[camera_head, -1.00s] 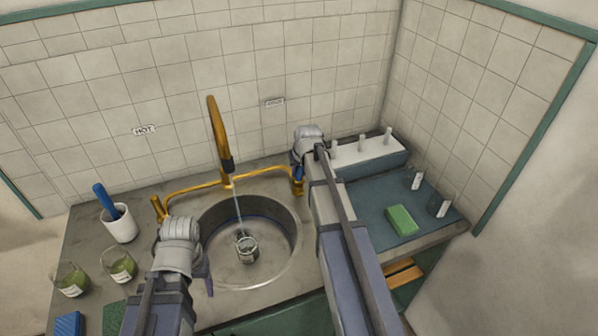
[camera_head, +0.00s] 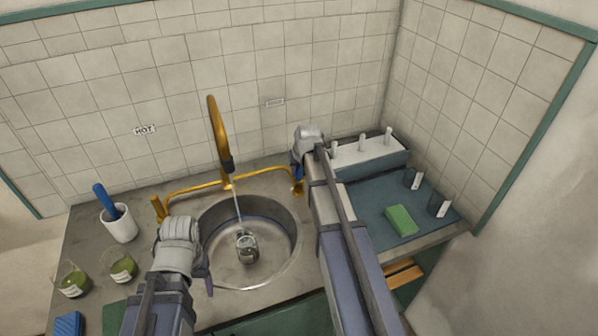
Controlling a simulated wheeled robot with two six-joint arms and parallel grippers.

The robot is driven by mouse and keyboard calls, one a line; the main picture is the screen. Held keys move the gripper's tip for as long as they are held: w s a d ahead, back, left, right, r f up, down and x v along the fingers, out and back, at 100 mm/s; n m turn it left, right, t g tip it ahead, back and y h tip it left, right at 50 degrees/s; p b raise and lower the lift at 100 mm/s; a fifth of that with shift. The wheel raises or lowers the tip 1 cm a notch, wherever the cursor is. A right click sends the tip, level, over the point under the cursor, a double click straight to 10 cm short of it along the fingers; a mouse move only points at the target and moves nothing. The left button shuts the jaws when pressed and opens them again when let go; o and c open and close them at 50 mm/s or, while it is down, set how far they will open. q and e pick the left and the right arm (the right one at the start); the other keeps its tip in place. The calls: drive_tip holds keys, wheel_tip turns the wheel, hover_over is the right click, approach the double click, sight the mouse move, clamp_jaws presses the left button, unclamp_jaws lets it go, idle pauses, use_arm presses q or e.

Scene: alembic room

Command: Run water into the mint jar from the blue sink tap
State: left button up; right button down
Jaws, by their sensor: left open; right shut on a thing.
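A small clear glass jar (camera_head: 247,249) stands in the round sink basin (camera_head: 283,262). Its label is too small to read. The brass spout (camera_head: 219,132) hangs over the basin, and a thin stream of water (camera_head: 237,204) falls from it to the jar. My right gripper (camera_head: 298,174) is shut at the right end of the brass tap pipe, on the blue tap handle (camera_head: 295,168), which is mostly hidden. My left gripper (camera_head: 203,272) is open at the left rim of the basin, apart from the jar. Its fingers are partly hidden by its wrist.
Two jars with green contents (camera_head: 75,281) (camera_head: 122,268) and a white cup (camera_head: 120,224) stand on the left counter. The left tap handle (camera_head: 158,208) is beside my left wrist.

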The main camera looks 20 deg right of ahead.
use_arm(q)
drive_tip(key=shift+r+p, duration=0.4)
use_arm(e)
drive_tip(key=shift+w+r+g, duration=0.15)
drive_tip(key=shift+w+g, duration=0.2)
drive_tip(key=shift+g, duration=0.05)
drive_tip(key=shift+w+g, duration=0.2)
drive_tip(key=shift+g, duration=0.2)
drive_tip(key=shift+g+p, duration=0.3)
drive_tip(key=shift+g, duration=0.2)
use_arm(q)
drive_tip(key=shift+r, duration=0.3)
use_arm(e)
drive_tip(key=shift+f, duration=0.2)
drive_tip(key=c, duration=0.6)
unclamp_jaws()
